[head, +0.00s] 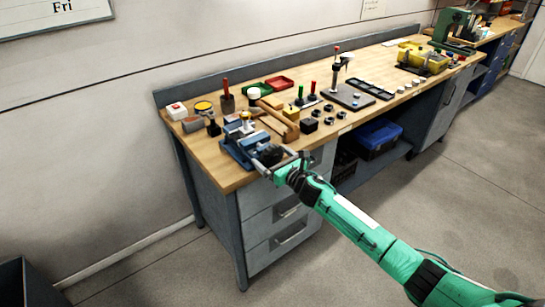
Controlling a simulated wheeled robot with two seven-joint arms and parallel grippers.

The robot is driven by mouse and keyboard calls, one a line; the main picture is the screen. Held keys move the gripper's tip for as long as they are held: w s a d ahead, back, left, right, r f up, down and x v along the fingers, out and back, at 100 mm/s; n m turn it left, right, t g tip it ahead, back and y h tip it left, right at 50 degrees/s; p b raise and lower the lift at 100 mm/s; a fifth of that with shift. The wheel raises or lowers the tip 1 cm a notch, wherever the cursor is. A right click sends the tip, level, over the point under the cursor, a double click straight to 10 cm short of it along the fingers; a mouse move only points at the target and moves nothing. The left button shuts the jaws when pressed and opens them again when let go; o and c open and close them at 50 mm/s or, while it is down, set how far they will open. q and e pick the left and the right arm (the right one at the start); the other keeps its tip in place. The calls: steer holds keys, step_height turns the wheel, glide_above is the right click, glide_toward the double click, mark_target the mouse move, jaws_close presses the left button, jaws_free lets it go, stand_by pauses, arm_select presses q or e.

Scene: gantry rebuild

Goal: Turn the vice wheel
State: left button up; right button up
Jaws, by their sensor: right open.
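The blue vice (238,150) stands at the near front corner of the workbench. Its dark wheel (269,155) is on the side facing my right arm, partly covered by my gripper. My right gripper (281,163) is open, with its fingers at the wheel. I cannot tell whether they touch it. The green right arm comes in from the lower right. My left gripper is not in view.
The wooden bench top (222,172) holds small parts, a red tray (280,83) and wooden blocks (278,117) behind the vice. Grey drawers (272,222) are below. A blue crate (378,137) sits on the lower shelf. The floor at right is clear.

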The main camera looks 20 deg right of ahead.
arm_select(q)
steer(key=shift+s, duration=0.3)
arm_select(e)
steer(key=c, duration=1)
steer(key=shift+m, duration=0.3)
